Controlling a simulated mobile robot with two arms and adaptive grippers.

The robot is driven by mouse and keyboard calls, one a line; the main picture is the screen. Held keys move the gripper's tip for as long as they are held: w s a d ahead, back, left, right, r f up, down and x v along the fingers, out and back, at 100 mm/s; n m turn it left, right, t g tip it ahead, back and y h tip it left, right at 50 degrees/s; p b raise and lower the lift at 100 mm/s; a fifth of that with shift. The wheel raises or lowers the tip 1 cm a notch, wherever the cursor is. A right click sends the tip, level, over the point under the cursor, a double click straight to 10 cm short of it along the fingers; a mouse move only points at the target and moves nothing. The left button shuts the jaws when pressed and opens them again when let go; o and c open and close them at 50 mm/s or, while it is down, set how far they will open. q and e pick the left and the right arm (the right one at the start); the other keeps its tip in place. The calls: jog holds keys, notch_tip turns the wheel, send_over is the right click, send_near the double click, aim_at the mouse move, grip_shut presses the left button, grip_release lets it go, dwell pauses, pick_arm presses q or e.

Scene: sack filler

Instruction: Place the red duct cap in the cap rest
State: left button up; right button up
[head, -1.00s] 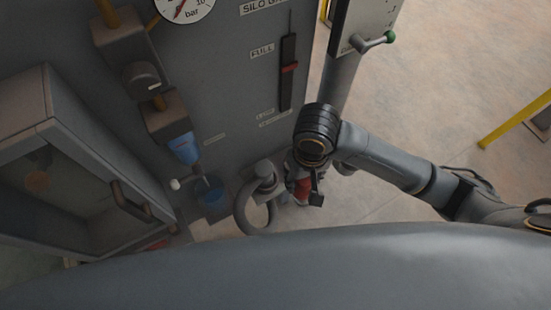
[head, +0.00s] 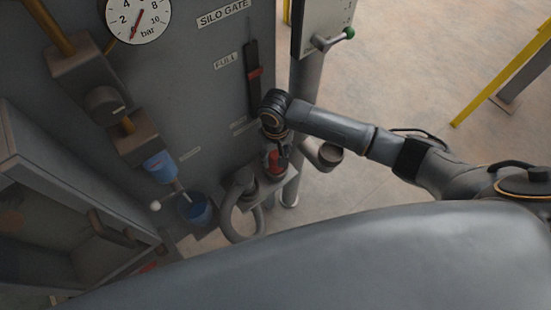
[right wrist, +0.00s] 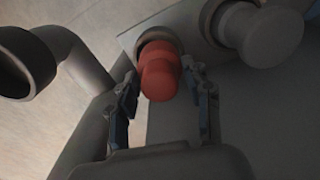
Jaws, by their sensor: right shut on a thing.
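The red duct cap (right wrist: 159,75) is between the two fingers of my right gripper (right wrist: 160,72) in the right wrist view. My right gripper is shut on it. The cap is at a round collar in the grey bracket (right wrist: 129,40), which looks like the cap rest; I cannot tell whether the cap is seated in it. In the head view the red cap (head: 274,163) shows below my right gripper (head: 275,158), over the grey bracket (head: 287,186) beside the panel. The fingers are mostly hidden there. My left gripper is not in view.
An open grey duct mouth (head: 330,154) stands right of the bracket. A looped grey hose (head: 231,222) ends in a fitting at the bracket's left. A green-knobbed lever (head: 348,33) is above. Open floor lies right.

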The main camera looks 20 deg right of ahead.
aim_at(276, 160)
jog(key=shift+w+f, duration=0.15)
jog(key=shift+f, duration=1.6)
jog(key=o, duration=1.1)
jog(key=shift+f, duration=0.1)
jog(key=shift+o, duration=0.2)
notch_tip(276, 160, up, 12)
jog(key=shift+d+r, duration=0.1)
jog(key=shift+r, duration=0.05)
